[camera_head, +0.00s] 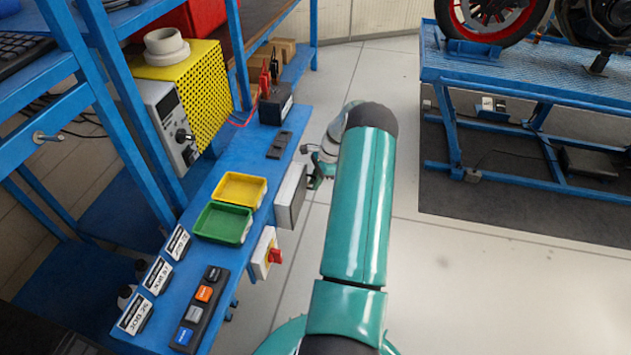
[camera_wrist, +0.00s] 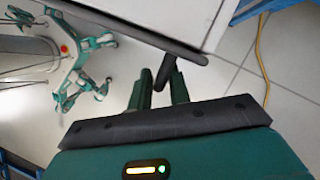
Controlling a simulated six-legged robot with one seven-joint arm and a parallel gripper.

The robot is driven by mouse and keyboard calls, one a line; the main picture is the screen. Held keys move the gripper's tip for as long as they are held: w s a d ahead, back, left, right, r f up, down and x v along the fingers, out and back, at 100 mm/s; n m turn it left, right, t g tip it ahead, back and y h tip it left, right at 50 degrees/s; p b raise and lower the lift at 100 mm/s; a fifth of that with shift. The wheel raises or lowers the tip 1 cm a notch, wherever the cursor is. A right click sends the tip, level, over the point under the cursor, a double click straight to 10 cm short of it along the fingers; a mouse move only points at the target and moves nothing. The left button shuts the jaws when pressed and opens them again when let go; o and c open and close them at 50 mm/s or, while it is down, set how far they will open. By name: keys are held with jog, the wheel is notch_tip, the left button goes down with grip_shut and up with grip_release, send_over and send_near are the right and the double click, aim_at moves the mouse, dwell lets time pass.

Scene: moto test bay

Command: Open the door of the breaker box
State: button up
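The breaker box (camera_head: 290,196) is a light grey box on the front side of the blue bench. Its door looks closed, though I see it only from above at an angle. In the wrist view a pale grey panel (camera_wrist: 165,18) with a dark edge fills the top; it seems to be the box. A short black handle (camera_wrist: 162,73) sticks out from that edge. My gripper (camera_head: 318,176) is beside the box, partly hidden by my arm. In the wrist view my gripper (camera_wrist: 160,88) has its two fingers apart, with the handle tip at the gap between them; contact is unclear.
A red and yellow switch (camera_head: 268,254) is on the bench front, nearer than the box. Yellow (camera_head: 241,189) and green (camera_head: 222,224) trays and a button strip (camera_head: 199,310) lie on the bench. A motorcycle stands on a blue lift (camera_head: 520,80) at right. The floor between is clear.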

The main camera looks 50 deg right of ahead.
grip_shut()
